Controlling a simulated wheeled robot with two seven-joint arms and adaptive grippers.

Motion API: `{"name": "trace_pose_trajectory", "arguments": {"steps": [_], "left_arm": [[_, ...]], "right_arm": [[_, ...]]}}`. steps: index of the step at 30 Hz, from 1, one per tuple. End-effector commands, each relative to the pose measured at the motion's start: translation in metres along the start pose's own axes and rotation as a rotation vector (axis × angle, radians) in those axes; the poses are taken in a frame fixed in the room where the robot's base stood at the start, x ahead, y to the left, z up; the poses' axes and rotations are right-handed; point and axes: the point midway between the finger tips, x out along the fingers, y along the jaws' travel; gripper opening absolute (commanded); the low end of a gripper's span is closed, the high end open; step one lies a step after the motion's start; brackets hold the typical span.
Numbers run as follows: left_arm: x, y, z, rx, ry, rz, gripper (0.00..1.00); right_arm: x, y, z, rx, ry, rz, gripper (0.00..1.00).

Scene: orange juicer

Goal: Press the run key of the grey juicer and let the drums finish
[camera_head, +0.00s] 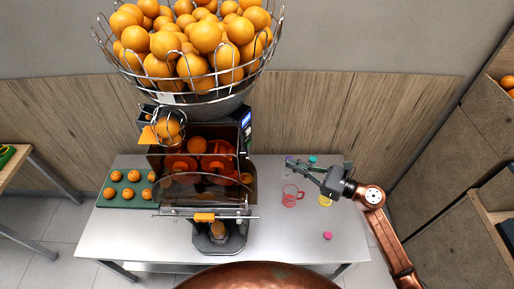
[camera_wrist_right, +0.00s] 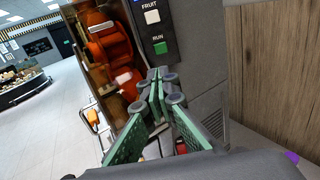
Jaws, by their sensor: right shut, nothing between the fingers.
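The grey juicer (camera_head: 153,183) stands on the table, with orange-red drums (camera_head: 218,163) behind its clear front cover. The drums also show in the right wrist view (camera_wrist_right: 108,45). There the green run key (camera_wrist_right: 160,48), labelled RUN, sits on the dark side panel below the white FRUIT key (camera_wrist_right: 152,16). My right gripper (camera_head: 288,162) is to the right of the juicer, pointing toward it. In the wrist view its green-padded fingers (camera_wrist_right: 162,88) are shut and empty, with the tips just below the run key in the picture. I cannot tell contact. My left gripper is not in view.
A wire basket of oranges (camera_head: 190,80) tops the juicer. A green tray (camera_head: 127,203) with several oranges lies left. A red cup (camera_head: 290,196), a yellow ring (camera_head: 325,201) and a pink piece (camera_head: 327,236) are on the table at right. The front right of the table is mostly clear.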

Motion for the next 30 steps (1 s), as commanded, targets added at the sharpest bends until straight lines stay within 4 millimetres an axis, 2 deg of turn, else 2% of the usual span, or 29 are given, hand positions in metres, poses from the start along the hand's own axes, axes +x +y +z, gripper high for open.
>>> {"name": "trace_pose_trajectory", "arguments": {"steps": [7, 11, 24, 30], "left_arm": [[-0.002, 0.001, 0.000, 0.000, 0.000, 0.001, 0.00], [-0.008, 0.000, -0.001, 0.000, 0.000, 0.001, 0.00], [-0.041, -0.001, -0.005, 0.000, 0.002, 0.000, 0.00], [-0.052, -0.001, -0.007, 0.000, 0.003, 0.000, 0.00]], "right_arm": [[0.003, 0.000, 0.001, 0.005, -0.003, -0.001, 0.00], [0.017, 0.000, 0.002, 0.007, -0.004, -0.001, 0.00], [0.104, 0.000, 0.005, 0.007, -0.005, -0.002, 0.00], [0.130, -0.001, 0.003, 0.008, -0.004, -0.003, 0.00]]}}
